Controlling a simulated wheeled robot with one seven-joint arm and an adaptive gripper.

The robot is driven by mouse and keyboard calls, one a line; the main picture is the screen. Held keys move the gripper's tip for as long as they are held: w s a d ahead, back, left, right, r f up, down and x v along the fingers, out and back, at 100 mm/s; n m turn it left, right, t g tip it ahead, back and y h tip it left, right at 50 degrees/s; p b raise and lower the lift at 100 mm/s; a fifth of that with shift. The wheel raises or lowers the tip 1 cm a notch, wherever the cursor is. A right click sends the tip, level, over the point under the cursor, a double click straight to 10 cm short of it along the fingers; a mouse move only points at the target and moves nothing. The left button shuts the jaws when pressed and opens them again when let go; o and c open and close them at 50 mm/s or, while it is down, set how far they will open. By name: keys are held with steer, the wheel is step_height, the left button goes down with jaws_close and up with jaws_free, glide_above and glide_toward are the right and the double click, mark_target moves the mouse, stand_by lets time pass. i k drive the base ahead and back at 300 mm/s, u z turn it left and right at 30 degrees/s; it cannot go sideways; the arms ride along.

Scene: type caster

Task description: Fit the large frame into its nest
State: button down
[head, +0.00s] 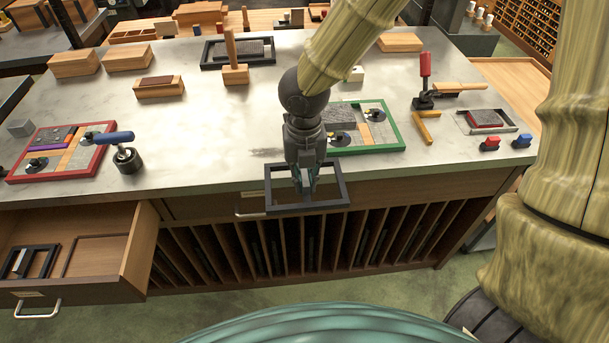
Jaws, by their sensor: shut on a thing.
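A black rectangular frame (330,206), which I take to be the large frame, hangs in front of the bench's near edge, above the upright slots. An open drawer (140,243) at the lower left has a wooden floor with a rectangular recess (97,256), empty, which looks like a nest. Left of it in the drawer lies another black frame (48,262) with a pale strip inside.
The stone bench top (210,130) holds a red-edged tray (60,152), a blue-handled tool (122,145) and a green-edged tray (388,148) behind my gripper. Upright slots (290,240) fill the bench front right of the drawer. The space between frame and drawer looks free.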

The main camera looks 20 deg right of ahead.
mark_target(99, 259)
steer(key=k, duration=1)
